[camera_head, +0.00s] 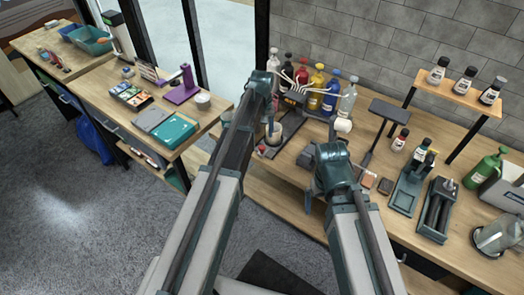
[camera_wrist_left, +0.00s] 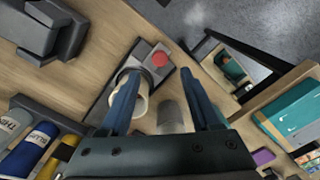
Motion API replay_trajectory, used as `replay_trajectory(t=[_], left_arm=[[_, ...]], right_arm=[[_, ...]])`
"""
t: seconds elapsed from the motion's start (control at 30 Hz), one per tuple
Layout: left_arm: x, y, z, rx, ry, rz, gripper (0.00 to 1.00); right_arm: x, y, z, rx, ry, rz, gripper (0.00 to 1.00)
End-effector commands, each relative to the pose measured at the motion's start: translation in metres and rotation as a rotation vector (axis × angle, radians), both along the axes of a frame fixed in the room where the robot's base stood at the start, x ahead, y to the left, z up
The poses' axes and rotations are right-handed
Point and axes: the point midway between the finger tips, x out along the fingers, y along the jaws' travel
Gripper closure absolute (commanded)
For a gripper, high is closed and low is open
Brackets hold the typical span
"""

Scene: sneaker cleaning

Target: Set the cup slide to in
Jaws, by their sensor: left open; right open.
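A pale cup (camera_head: 273,134) stands on a dark, narrow slide base (camera_head: 262,153) on the workbench, near its left end. In the left wrist view the cup (camera_wrist_left: 141,105) sits beside a grey block with a red button (camera_wrist_left: 159,58). My left gripper (camera_head: 268,115) is above the cup station, pointing down. In the left wrist view its fingers (camera_wrist_left: 162,72) are spread, and one finger covers part of the cup; contact cannot be told. My right gripper (camera_head: 309,200) is low over the front of the bench, right of the cup, mostly hidden by its wrist.
Coloured pump bottles (camera_head: 316,88) stand behind the cup station. A grey cylinder (camera_wrist_left: 170,115) shows between my left fingers. Dark fixtures (camera_head: 408,188) and a wooden bottle shelf (camera_head: 459,96) are to the right. A side table (camera_head: 123,82) stands at left.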

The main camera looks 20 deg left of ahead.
Motion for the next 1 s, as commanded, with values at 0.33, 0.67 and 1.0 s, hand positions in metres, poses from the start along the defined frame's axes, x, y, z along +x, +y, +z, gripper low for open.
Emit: replay_trajectory(t=[0.33, 0.67, 1.0], left_arm=[[0.0, 0.0, -0.056, 0.0, 0.0, 0.0, 0.36], [0.0, 0.0, -0.068, 0.0, 0.0, 0.0, 0.36], [0.0, 0.0, -0.068, 0.0, 0.0, 0.0, 0.67]], right_arm=[[0.0, 0.0, -0.056, 0.0, 0.0, 0.0, 0.0], [0.0, 0.0, -0.069, 0.0, 0.0, 0.0, 0.0], [0.0, 0.0, -0.068, 0.0, 0.0, 0.0, 0.0]])
